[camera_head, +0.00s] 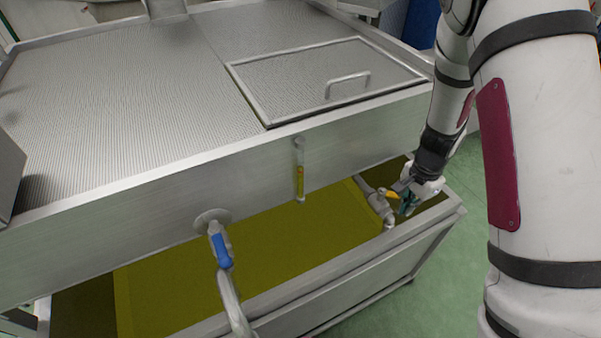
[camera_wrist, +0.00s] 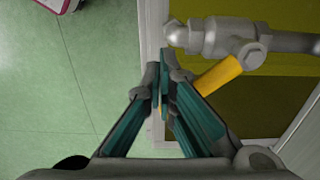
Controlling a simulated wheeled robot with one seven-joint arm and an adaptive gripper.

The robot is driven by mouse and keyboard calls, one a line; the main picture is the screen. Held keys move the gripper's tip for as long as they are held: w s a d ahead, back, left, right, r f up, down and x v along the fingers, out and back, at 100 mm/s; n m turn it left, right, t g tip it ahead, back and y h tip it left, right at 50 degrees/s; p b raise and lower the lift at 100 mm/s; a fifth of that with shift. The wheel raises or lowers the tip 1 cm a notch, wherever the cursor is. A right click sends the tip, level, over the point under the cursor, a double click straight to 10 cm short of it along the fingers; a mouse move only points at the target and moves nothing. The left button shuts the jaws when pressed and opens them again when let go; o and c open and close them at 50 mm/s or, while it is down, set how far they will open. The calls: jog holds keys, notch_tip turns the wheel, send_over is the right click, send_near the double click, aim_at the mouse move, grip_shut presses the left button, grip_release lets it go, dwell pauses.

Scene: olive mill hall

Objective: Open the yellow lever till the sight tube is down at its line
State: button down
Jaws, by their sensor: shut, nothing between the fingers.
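The yellow lever (camera_head: 389,194) sits on a grey metal valve (camera_head: 377,203) at the right end of the tank front. In the wrist view the lever (camera_wrist: 216,75) slants down-left from the valve body (camera_wrist: 222,38) and passes behind my gripper's right finger, which hides its end. My gripper (camera_head: 405,197) is shut beside the lever; its teal-padded fingers (camera_wrist: 166,80) also show in the wrist view. Whether they touch the lever cannot be told. The sight tube (camera_head: 299,168) stands upright on the tank front, with yellow liquid in its lower part. Its line is too small to make out.
A blue-handled valve (camera_head: 221,250) with a hose is on the tank front at left. A catch trough (camera_head: 330,292) with olive-yellow insides stands below. The tank top has a hatch with a handle (camera_head: 348,80). Green floor (camera_head: 440,280) is clear at right.

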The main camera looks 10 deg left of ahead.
jog(key=shift+w+d+b, duration=0.25)
jog(key=shift+w, duration=0.55)
jog(key=shift+w+d+b, duration=0.2)
jog(key=shift+w+b, duration=0.05)
jog(key=shift+w, duration=0.55)
dwell(6.4)
